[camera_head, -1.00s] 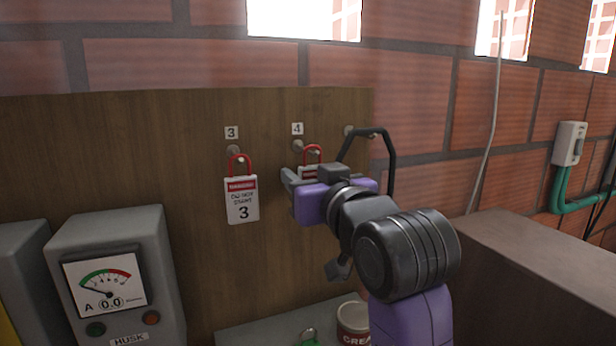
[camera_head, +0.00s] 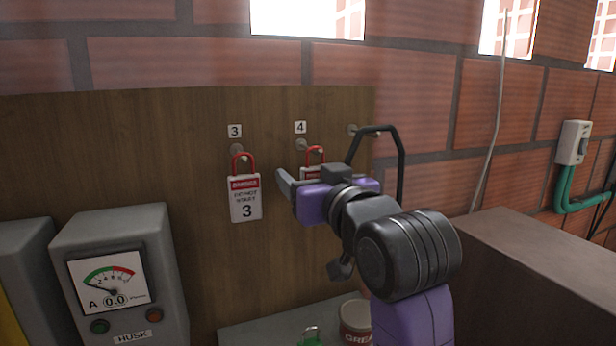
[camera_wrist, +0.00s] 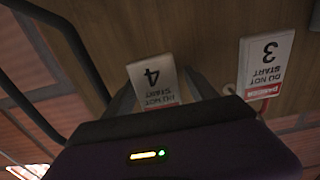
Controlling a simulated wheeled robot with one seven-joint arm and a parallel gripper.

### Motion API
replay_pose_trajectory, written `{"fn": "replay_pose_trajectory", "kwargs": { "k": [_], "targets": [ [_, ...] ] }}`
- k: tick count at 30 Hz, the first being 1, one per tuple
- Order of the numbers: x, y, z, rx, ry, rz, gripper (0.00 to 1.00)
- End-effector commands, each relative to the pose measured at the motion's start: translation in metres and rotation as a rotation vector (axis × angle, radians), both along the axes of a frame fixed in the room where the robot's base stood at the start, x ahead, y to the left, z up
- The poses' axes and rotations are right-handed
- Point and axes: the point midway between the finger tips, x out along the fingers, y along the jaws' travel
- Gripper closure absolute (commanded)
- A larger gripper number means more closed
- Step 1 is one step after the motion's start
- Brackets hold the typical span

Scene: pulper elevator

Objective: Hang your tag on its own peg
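A white tag with a red shackle, numbered 4 (camera_wrist: 150,80), is at the number 4 peg (camera_head: 302,145). Its red shackle (camera_head: 316,151) shows at the peg's end and appears to loop over it. My gripper (camera_head: 298,180) hides most of this tag in the head view. In the wrist view, my gripper's two fingers (camera_wrist: 160,85) stand apart, one on each side of the tag, and look open. A similar tag numbered 3 (camera_head: 246,198) hangs from the number 3 peg (camera_head: 236,149), left of my gripper. It also shows in the wrist view (camera_wrist: 266,65).
A grey meter box (camera_head: 115,270) stands at lower left. A can (camera_head: 356,325) and a green padlock (camera_head: 311,338) sit on a ledge below.

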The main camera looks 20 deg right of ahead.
Motion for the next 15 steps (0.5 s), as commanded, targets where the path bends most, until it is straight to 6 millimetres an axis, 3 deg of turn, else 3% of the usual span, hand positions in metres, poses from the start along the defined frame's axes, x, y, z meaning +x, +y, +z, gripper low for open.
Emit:
{"fn": "replay_pose_trajectory", "kwargs": {
  "k": [8,15],
  "targets": [
    [-0.004,0.000,-0.001,0.000,-0.001,0.000,0.34],
    [-0.040,0.000,-0.002,0.000,-0.004,0.000,0.34]
  ]
}}
